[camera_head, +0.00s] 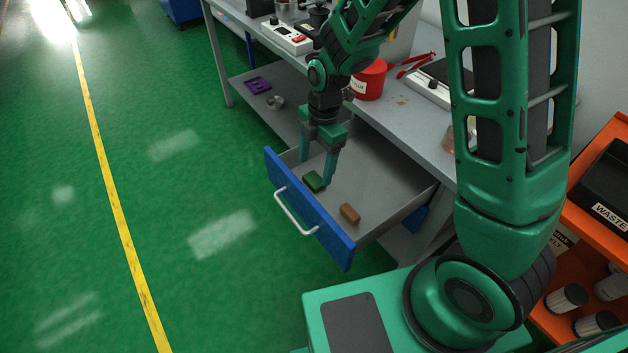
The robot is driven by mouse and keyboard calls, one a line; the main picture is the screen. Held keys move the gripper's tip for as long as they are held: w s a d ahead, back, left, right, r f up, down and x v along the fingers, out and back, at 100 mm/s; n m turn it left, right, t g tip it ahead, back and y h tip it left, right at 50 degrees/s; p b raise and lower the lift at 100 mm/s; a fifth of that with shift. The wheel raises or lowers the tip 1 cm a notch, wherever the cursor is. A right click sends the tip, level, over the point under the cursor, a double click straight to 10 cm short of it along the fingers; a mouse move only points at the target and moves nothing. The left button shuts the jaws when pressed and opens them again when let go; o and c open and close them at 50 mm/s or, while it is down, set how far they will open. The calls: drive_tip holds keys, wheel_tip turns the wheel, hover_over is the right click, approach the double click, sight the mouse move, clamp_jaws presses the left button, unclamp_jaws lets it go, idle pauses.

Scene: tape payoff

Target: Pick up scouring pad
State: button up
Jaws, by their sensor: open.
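A small dark green block (314,181), which looks like the scouring pad, lies on the floor of an open drawer (375,185), close to its blue front. A brown block (349,213) lies in the same drawer, to the right and nearer to me. My gripper (317,168) points down into the drawer with its two fingers apart and nothing between them. The fingertips are right by the green block, at its far side in the picture. I cannot tell whether they touch it or hang above it.
The blue drawer front (308,208) with its pale handle stands out from the grey workbench (400,110). A red pot (369,80) and a white power strip (287,37) are on the bench. An orange waste cart (590,235) stands at right. Green floor at left is clear.

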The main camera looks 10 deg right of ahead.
sight(314, 179)
drive_tip(key=shift+w+f, duration=0.2)
drive_tip(key=shift+f, duration=2.3)
drive_tip(key=c, duration=1.2)
wheel_tip(314, 179, up, 10)
drive_tip(key=shift+r, duration=0.1)
drive_tip(key=o, duration=0.6)
drive_tip(key=shift+c, duration=0.2)
drive_tip(key=c, duration=0.4)
